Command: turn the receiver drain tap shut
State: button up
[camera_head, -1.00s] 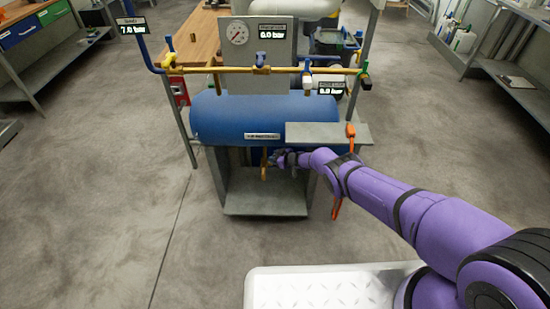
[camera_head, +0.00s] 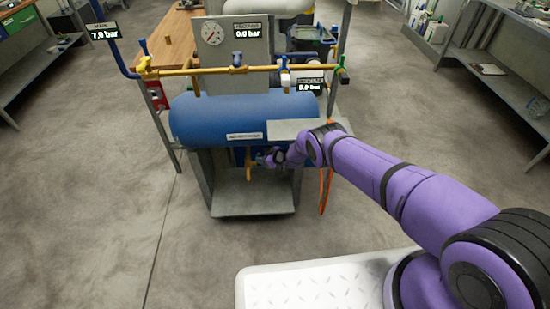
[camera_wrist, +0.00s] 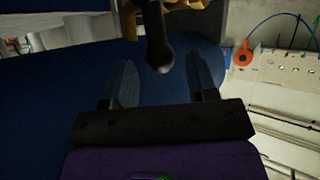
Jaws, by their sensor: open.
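The blue receiver tank (camera_head: 215,118) lies level on a grey stand. The brass drain tap (camera_head: 248,165) hangs beneath it, small and partly hidden by my gripper (camera_head: 262,159), which is just to its right. In the wrist view, the tap's brass body (camera_wrist: 187,4) is at the top edge, and a dark, rounded lever (camera_wrist: 158,45) points down from it. My gripper (camera_wrist: 160,72) is open there, one finger on each side of the lever's end. Gaps show on both sides, but depth and contact are unclear.
A yellow pipe (camera_head: 205,71) with several valves runs above the tank. A grey shelf (camera_head: 287,129) juts out above my wrist. An orange hose (camera_head: 325,190) hangs right of the stand. Floor (camera_head: 100,200) is clear to the left.

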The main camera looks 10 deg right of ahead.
jog(key=v, duration=0.8)
